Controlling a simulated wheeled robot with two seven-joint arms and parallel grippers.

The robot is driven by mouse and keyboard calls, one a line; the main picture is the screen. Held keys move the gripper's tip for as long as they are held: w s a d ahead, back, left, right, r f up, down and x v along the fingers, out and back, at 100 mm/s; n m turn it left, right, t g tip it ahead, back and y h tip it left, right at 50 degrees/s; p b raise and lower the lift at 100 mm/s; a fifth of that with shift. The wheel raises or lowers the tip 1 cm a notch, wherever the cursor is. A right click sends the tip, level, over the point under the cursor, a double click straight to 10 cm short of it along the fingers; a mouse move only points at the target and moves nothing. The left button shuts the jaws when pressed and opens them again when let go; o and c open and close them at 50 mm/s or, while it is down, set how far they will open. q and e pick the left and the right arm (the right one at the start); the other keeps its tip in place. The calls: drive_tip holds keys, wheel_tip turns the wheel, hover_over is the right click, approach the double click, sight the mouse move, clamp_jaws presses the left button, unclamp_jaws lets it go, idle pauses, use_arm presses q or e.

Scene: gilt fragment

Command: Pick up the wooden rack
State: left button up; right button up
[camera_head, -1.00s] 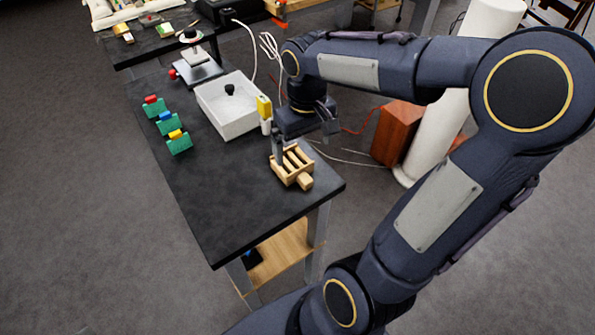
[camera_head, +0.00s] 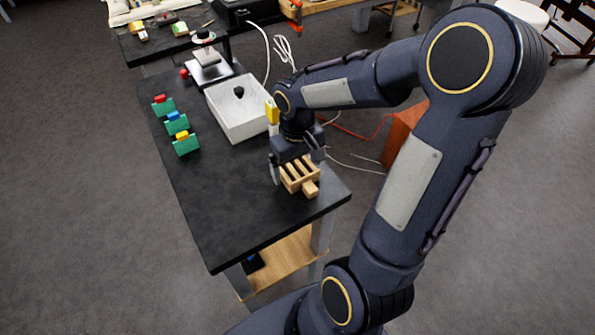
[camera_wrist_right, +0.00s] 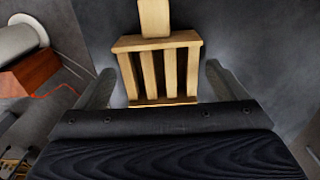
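The wooden rack (camera_head: 300,177) is a small slatted block of pale wood with a stub handle, lying near the right edge of the black table (camera_head: 235,205). My right gripper (camera_head: 295,175) is at the rack from above. In the right wrist view, the rack (camera_wrist_right: 160,66) lies between the two fingers of the open gripper (camera_wrist_right: 160,85), with a gap visible on each side. My left gripper is not in view.
A white bin (camera_head: 240,118) with a black knob-like object stands behind the rack, with a yellow-topped item (camera_head: 271,112) at its corner. Several green holders (camera_head: 185,143) line the table's left side. The table's front is clear. An orange-brown box (camera_head: 402,130) stands on the floor to the right.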

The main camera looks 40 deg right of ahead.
drive_tip(key=c, duration=0.9)
drive_tip(key=shift+r, duration=0.1)
